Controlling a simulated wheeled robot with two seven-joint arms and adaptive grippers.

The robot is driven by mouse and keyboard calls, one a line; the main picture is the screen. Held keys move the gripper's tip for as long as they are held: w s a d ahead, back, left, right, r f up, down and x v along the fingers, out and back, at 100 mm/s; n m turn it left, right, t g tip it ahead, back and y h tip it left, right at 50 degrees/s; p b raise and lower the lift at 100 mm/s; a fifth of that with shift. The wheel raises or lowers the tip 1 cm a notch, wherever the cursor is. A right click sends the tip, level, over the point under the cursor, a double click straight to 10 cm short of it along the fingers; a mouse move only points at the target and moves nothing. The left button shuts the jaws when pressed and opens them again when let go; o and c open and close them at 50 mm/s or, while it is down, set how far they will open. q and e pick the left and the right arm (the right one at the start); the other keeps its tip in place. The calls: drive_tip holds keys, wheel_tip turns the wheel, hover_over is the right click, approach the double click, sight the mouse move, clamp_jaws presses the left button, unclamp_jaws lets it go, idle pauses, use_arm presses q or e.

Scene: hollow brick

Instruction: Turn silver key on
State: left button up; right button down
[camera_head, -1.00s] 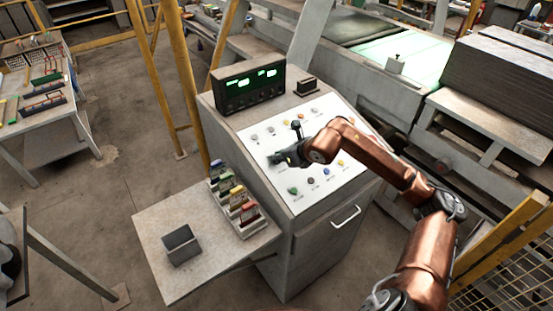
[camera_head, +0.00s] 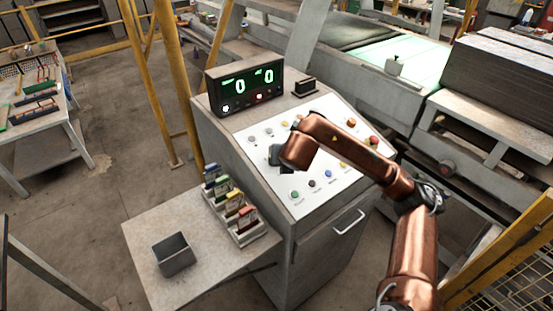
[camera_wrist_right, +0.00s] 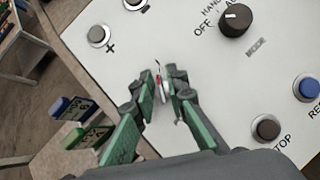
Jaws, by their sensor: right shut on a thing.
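The control panel (camera_head: 335,132) is a white sloped face with several coloured buttons on a grey cabinet. My right gripper (camera_head: 275,156) is over the left middle of this panel, mostly hidden behind my copper arm in the head view. In the right wrist view, my right gripper (camera_wrist_right: 165,88) has its green-padded fingers closed around the small silver key (camera_wrist_right: 162,90), with a bit of red beside it. The key stands at the panel surface, and its lower part is partly hidden by the fingers. My left gripper is not in view.
A display box (camera_head: 245,88) shows green digits above the panel. A black selector knob (camera_wrist_right: 235,20) and a blue button (camera_wrist_right: 307,88) are near the gripper. A side shelf (camera_head: 150,245) holds a rack of coloured items (camera_head: 232,208) and a grey box (camera_head: 173,254).

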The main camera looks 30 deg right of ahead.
drive_tip(key=shift+s+a+f, duration=0.1)
drive_tip(key=shift+s+f, duration=0.05)
drive_tip(key=shift+f, duration=0.2)
drive_tip(key=c, duration=2.2)
unclamp_jaws()
drive_tip(key=shift+o, duration=0.2)
drive_tip(key=shift+r, duration=0.25)
drive_tip(key=v, duration=1.1)
drive_tip(key=shift+s+r, duration=0.25)
drive_tip(key=shift+r, duration=0.05)
drive_tip(key=shift+a, duration=0.1)
